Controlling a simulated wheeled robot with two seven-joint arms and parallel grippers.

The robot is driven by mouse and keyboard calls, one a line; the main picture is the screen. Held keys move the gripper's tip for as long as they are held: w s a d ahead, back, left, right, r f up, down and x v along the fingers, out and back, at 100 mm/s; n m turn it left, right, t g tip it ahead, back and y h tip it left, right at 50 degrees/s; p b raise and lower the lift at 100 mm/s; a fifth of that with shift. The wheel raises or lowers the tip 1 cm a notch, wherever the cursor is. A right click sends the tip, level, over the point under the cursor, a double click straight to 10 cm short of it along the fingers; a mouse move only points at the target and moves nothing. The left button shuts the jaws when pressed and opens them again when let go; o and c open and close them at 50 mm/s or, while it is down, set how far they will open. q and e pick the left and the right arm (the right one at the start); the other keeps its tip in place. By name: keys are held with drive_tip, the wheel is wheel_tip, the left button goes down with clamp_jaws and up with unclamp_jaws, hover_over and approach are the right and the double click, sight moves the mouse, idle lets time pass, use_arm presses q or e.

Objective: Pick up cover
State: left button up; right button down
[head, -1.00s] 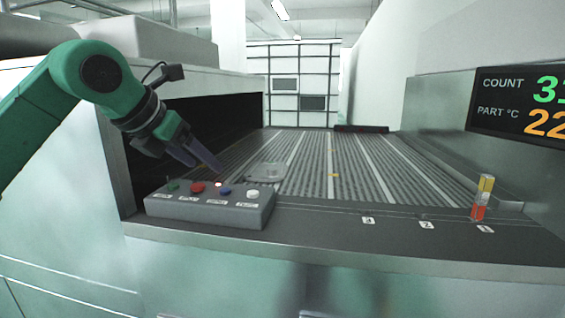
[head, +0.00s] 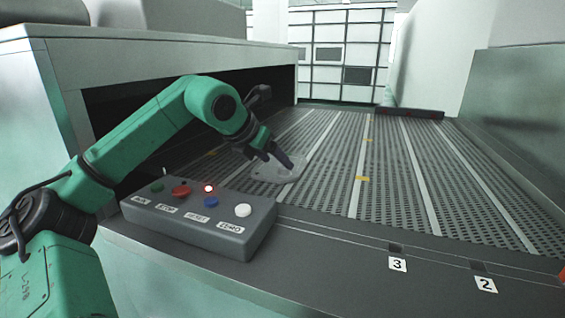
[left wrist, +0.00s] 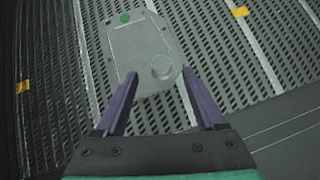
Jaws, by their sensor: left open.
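The cover (head: 275,171) is a flat grey metal plate lying on the perforated conveyor, behind the button box. In the left wrist view the cover (left wrist: 143,50) shows a round raised boss near its close end and a green dot at its far end. My left gripper (head: 284,168) is at the cover in the head view. In the left wrist view its two purple fingers (left wrist: 160,82) are spread apart, with the near end of the cover between or just below their tips. I cannot tell whether they touch it. My right gripper is not in view.
A grey button box (head: 200,215) with coloured buttons stands at the conveyor's front edge. A dark bar (head: 410,113) crosses the far end. The conveyor right of the cover (head: 420,170) is clear.

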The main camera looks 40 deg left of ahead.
sight(282, 167)
use_arm(q)
drive_tip(key=p+x, duration=0.2)
drive_tip(key=x, duration=0.1)
drive_tip(key=shift+w+f, duration=0.15)
drive_tip(key=shift+w, duration=0.15)
drive_tip(key=shift+w+f, duration=0.15)
drive_tip(key=shift+f, duration=0.05)
clamp_jaws()
drive_tip(key=shift+r, duration=0.1)
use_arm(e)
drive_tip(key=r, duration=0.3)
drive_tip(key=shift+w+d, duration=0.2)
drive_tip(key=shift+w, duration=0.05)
